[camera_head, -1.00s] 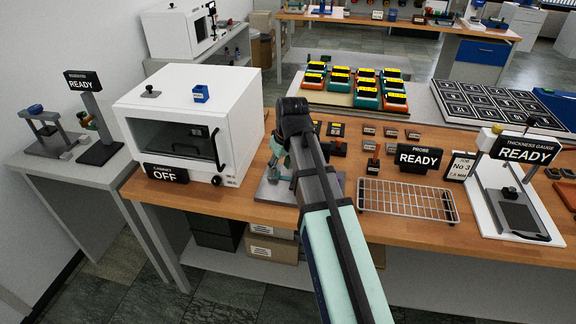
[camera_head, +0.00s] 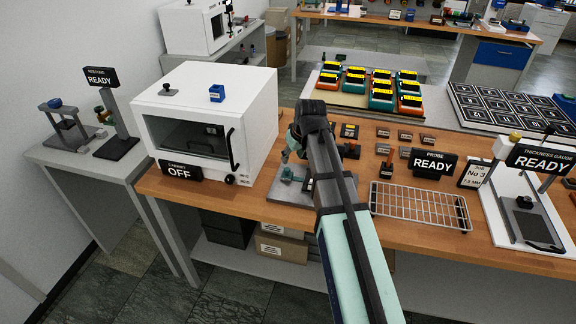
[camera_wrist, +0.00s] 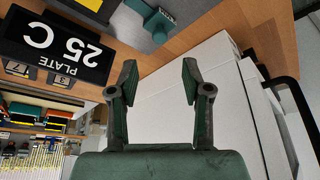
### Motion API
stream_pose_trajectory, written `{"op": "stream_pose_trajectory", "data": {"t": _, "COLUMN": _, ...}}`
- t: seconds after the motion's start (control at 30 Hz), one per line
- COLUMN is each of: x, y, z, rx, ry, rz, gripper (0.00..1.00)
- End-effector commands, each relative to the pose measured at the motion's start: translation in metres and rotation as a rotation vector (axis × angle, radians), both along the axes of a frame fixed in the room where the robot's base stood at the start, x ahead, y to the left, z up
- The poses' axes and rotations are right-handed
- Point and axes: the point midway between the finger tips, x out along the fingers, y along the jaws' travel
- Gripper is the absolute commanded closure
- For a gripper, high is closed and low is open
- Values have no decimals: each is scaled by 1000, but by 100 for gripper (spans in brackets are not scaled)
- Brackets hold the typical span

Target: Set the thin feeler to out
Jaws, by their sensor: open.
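I cannot tell which part is the thin feeler. A thickness gauge (camera_head: 519,205) with a white base, a dark plate and a READY sign stands at the right of the bench in the head view. A PROBE sign (camera_head: 432,164) reading READY stands left of it, behind the wire rack. My gripper (camera_wrist: 159,77) is open and empty in the wrist view, with the white cabinet (camera_wrist: 200,70) behind its fingers. In the head view the gripper is mostly hidden behind my arm, just right of the white cabinet (camera_head: 257,110).
The wire rack (camera_head: 420,206) lies at the bench front. A black PLATE 25 C sign (camera_wrist: 60,45) and a teal part (camera_wrist: 158,24) are close by in the wrist view. Small blocks (camera_head: 383,132) sit behind the PROBE sign. Orange and teal boxes (camera_head: 380,90) stand further back.

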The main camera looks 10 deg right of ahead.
Motion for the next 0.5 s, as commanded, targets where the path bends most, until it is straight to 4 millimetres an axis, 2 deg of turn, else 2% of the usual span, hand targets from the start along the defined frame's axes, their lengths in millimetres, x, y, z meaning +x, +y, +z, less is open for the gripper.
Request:
{"op": "stream_pose_trajectory", "data": {"t": 0.3, "x": 19, "y": 7, "z": -47, "rx": 0, "ry": 2, "rz": 0, "gripper": 51}}
{"op": "stream_pose_trajectory", "data": {"t": 0.5, "x": 28, "y": 9, "z": -68, "rx": 0, "ry": 1, "rz": 0, "gripper": 51}}
